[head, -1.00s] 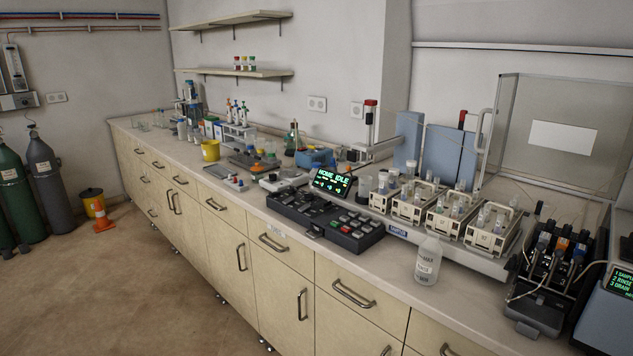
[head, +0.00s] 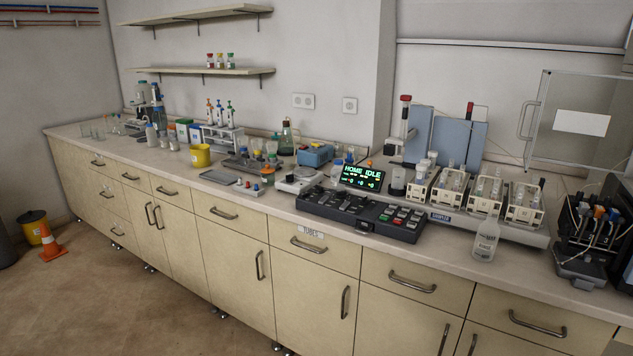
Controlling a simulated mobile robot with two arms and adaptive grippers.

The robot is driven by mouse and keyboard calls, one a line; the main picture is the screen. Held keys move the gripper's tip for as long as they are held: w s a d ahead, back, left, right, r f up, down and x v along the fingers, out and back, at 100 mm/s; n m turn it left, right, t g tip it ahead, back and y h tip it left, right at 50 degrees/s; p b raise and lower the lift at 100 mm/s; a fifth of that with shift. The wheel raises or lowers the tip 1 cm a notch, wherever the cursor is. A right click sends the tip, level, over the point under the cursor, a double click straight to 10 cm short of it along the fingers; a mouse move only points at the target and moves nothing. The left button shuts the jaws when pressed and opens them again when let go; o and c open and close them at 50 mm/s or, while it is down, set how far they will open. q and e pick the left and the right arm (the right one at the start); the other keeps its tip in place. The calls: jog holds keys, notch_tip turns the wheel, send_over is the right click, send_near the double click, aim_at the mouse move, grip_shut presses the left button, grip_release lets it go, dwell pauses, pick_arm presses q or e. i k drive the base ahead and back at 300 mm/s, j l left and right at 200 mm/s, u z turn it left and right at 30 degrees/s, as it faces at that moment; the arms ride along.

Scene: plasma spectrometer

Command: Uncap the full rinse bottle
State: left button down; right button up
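A translucent white bottle (head: 486,238) with a label stands upright near the front edge of the counter, in front of the sampler racks. It is the only rinse-type bottle I can make out, and its label is too small to read for certain. I cannot tell whether its top has a cap or how full it is. Neither of my grippers shows in the head view.
The control panel (head: 360,214) lies left of the bottle, with a lit display (head: 361,178) behind it. Tube racks (head: 480,198) stand behind the bottle. A black pump unit (head: 585,240) is to its right. The counter front (head: 525,268) between them is clear.

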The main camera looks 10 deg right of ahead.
aim_at(335, 172)
jog(key=i+j+z, duration=0.1)
jog(key=j, duration=0.25)
jog(key=i+j, duration=0.25)
jog(key=i+j+z, duration=0.15)
jog(key=j, duration=0.3)
jog(key=i+j, duration=0.15)
jog(key=j, duration=0.25)
jog(key=i+j+z, duration=0.15)
jog(key=j, duration=0.2)
jog(key=i+j+z, duration=0.1)
jog(key=j, duration=0.3)
